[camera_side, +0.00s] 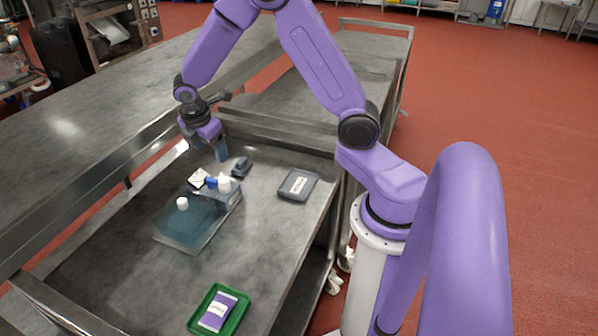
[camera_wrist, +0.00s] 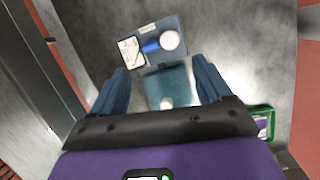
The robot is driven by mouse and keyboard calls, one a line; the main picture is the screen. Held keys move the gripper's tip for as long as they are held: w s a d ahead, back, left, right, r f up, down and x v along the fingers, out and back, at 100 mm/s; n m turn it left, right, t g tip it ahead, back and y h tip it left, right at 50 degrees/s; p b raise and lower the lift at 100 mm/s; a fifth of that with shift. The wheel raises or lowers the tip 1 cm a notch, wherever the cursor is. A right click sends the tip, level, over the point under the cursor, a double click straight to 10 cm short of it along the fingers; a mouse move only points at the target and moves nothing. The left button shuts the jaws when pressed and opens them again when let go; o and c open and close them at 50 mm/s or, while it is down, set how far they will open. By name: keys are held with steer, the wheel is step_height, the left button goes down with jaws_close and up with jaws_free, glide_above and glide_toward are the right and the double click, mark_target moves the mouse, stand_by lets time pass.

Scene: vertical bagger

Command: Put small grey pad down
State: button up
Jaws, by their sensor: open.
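A small dark grey object (camera_side: 241,166) lies on the metal cart top, just right of and below my gripper. A larger flat grey pad-like item with a pale label (camera_side: 298,184) lies further right. I cannot tell which of them is the small grey pad; neither shows clearly in the wrist view. My gripper (camera_side: 211,154) is above the cart near its far end, apart from both. In the wrist view its two blue fingers (camera_wrist: 160,80) are spread wide, with nothing held between them.
A grey-blue tray (camera_wrist: 139,62) holds a pale card (camera_wrist: 130,50), a blue item (camera_wrist: 151,47) and a white round piece (camera_wrist: 170,40). A green tray (camera_side: 240,316) holds a purple-and-white packet. The cart's near middle is clear.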

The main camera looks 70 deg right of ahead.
steer(key=s+a+r+m+y, duration=0.1)
steer(key=s+a+r, duration=0.25)
steer(key=s, duration=0.35)
steer(key=s+a+r+m+y, duration=0.1)
steer(key=s+a+r, duration=0.1)
steer(key=s+a, duration=0.4)
steer(key=s+a+r+y, duration=0.1)
steer(key=s+a+r, duration=0.15)
steer(key=s, duration=0.45)
steer(key=s+m+g, duration=0.1)
steer(key=s, duration=0.9)
steer(key=shift+s+d+r+y, duration=0.15)
steer(key=shift+s+r+y, duration=0.2)
steer(key=shift+r+y, duration=0.05)
steer(key=shift+o, duration=0.5)
steer(key=shift+w, duration=0.1)
